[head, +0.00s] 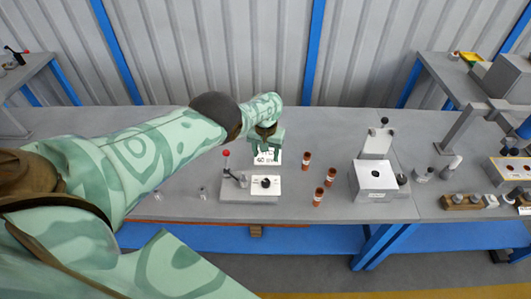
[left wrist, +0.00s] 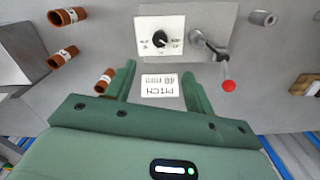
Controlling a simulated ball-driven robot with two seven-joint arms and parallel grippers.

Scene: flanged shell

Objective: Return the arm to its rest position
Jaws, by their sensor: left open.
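My left arm (head: 170,160) reaches in from the left over the grey table, in green patterned covering. My left gripper (head: 264,148) is above the table behind the fixture with the black knob. In the left wrist view its two green fingers (left wrist: 157,82) stand apart with nothing between them. A white label reading "PITCH" (left wrist: 161,86) shows beyond the gap between them; it also shows in the head view (head: 267,158). My right gripper is in neither view.
A knob fixture (head: 264,184) with a red-tipped lever (head: 226,154) stands near the gripper. Several brown tubes (head: 319,196) stand to its right. A white-topped block (head: 375,175) is farther right. The table's left part (head: 80,122) looks mostly clear.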

